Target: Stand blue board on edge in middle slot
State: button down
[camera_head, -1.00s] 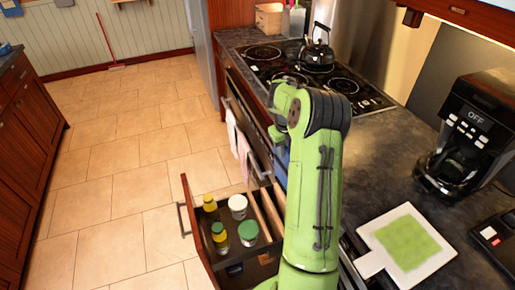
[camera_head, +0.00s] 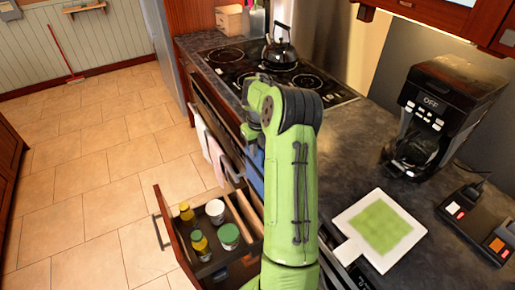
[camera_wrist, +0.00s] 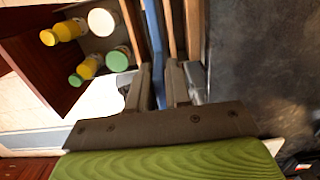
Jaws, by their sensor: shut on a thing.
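My gripper (camera_wrist: 158,88) is shut on the blue board (camera_wrist: 154,38), which stands on edge between the fingers in the wrist view. The board runs away from the fingers, between wooden dividers (camera_wrist: 131,30) of the open drawer as seen from above. I cannot tell how deep it sits or whether its lower edge touches the drawer floor. In the head view only a strip of the blue board (camera_head: 256,172) shows beside my arm, above the drawer (camera_head: 176,245). The arm hides the fingers and the drawer's right part there.
A white cutting board (camera_head: 345,222) with a green square lies on the counter, near the coffee maker (camera_head: 440,110). Towels (camera_head: 217,160) hang from the oven front.

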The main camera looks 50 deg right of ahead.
aim_at(257, 166)
jog(key=shift+f+b, duration=1.3)
jog(key=shift+f, duration=0.3)
jog(key=shift+f+b, duration=0.85)
jog(key=shift+f+b, duration=0.5)
jog(key=shift+f+b, duration=1.25)
jog(key=shift+f, duration=0.25)
